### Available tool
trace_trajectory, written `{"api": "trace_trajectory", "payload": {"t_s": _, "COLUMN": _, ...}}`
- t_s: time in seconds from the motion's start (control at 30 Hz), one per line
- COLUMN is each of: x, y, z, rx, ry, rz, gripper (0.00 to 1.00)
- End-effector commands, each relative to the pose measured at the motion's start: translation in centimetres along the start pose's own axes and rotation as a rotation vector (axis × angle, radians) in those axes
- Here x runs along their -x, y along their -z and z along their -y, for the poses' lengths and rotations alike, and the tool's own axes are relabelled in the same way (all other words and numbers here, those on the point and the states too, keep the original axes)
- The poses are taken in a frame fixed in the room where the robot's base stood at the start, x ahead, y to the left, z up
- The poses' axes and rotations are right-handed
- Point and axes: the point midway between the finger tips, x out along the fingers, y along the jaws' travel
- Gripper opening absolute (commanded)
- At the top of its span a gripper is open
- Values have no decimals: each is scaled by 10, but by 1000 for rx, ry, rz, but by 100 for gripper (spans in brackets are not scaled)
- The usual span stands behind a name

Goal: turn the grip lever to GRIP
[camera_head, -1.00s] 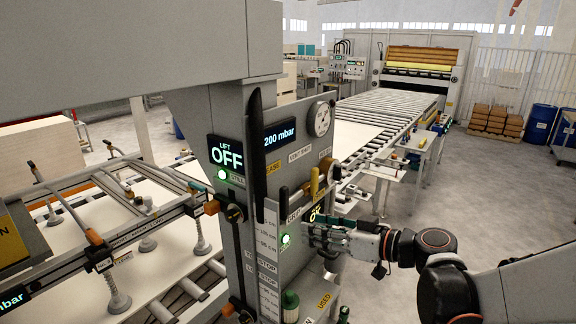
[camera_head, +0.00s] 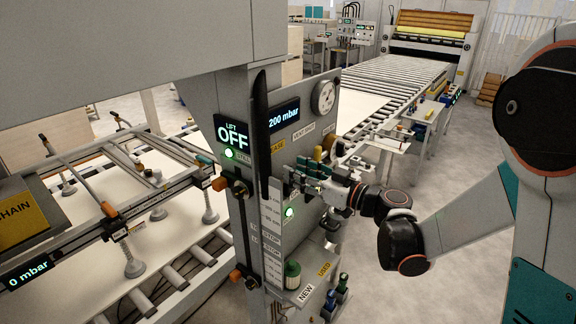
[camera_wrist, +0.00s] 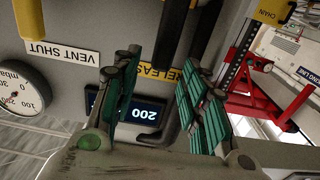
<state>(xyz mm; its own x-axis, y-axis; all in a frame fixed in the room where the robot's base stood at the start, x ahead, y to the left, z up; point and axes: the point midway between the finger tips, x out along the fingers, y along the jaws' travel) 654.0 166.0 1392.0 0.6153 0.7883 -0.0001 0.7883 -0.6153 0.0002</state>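The grey control panel (camera_head: 300,150) stands on the column in the head view. My gripper (camera_head: 296,180) is close to its front, below the VENT SHUT label (camera_head: 304,131), and hides part of it. In the wrist view, the panel is upside down. My gripper's green-padded fingers (camera_wrist: 160,85) are apart, with the RELEASE label (camera_wrist: 160,74) and a black lever-like bar (camera_wrist: 171,35) showing between or just beyond them. I cannot tell whether they touch the bar. The GRIP marking does not show. I cannot tell the lever's setting.
A gauge (camera_head: 324,97) and a 200 mbar display (camera_head: 284,113) are on the panel. A long black bar (camera_head: 260,130) stands to the left. The suction frame (camera_head: 150,190) is over a pale sheet.

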Motion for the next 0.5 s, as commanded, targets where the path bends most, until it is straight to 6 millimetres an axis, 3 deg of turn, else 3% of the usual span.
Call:
{"api": "trace_trajectory", "payload": {"t_s": 0.2, "x": -30, "y": 0, "z": 1, "rx": 0, "ry": 2, "rz": 0, "gripper": 40}}
{"api": "trace_trajectory", "payload": {"t_s": 0.5, "x": -39, "y": 0, "z": 0, "rx": 0, "ry": 0, "rz": 0, "gripper": 40}}
